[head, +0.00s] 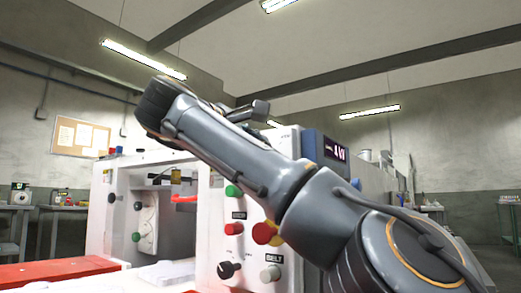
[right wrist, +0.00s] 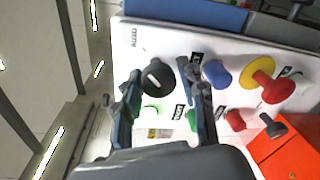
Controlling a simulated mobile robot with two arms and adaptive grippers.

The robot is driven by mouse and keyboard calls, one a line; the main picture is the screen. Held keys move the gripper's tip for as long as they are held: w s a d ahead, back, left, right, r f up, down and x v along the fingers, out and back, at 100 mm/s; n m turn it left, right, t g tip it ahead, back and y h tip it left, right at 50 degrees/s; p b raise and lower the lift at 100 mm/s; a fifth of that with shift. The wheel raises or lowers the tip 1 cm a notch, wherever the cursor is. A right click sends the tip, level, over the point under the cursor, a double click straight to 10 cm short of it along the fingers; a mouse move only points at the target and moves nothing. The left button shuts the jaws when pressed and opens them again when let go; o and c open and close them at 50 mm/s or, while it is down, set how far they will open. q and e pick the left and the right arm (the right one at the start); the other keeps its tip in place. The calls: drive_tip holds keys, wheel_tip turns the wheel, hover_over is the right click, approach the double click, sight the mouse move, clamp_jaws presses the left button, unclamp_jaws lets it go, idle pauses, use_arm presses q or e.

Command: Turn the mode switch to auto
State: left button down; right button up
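A large round black knob (right wrist: 158,76) with a white pointer line is on the white control panel (head: 203,245) in the right wrist view; I take it as the mode switch, though its label is not legible. My right gripper (right wrist: 160,92) is open, with one finger on each side of the knob as seen from the wrist. I cannot tell whether they touch it. In the head view my right arm covers this part of the panel, so the knob is hidden there. My left gripper is not in view.
Close by on the panel are a blue button (right wrist: 215,73), a green button (right wrist: 192,118), a red button (right wrist: 235,120) and a red mushroom button on yellow (right wrist: 262,90). A smaller black knob (head: 228,270) and a grey belt knob (head: 270,273) sit low on the panel.

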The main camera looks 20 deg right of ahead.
drive_tip(key=shift+o, duration=0.5)
drive_tip(key=v, duration=1.2)
